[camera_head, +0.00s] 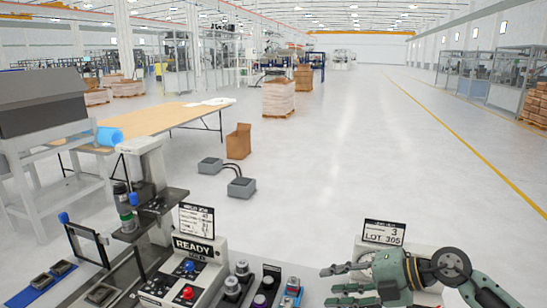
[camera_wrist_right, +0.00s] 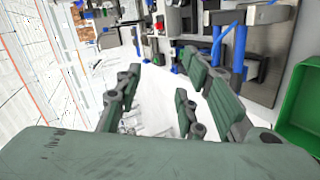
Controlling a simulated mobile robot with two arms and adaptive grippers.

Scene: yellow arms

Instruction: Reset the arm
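My right gripper (camera_head: 338,284) is at the lower right of the head view, its fingers pointing left. The fingers stand apart and nothing shows between them. In the right wrist view the gripper (camera_wrist_right: 158,105) also shows spread, empty fingers. The task's arm cannot be singled out for sure. A grey station with a black READY sign (camera_head: 193,247) stands left of the gripper, with red and blue buttons. An upright grey column (camera_head: 150,165) with dark brackets rises behind it. My left gripper is not in view.
Several round parts (camera_head: 238,282) stand on the bench between the READY station and my gripper. A sign reading LOT 305 (camera_head: 384,232) stands just behind my gripper. A green bin (camera_wrist_right: 302,115) is at the right of the wrist view. The floor beyond is mostly clear.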

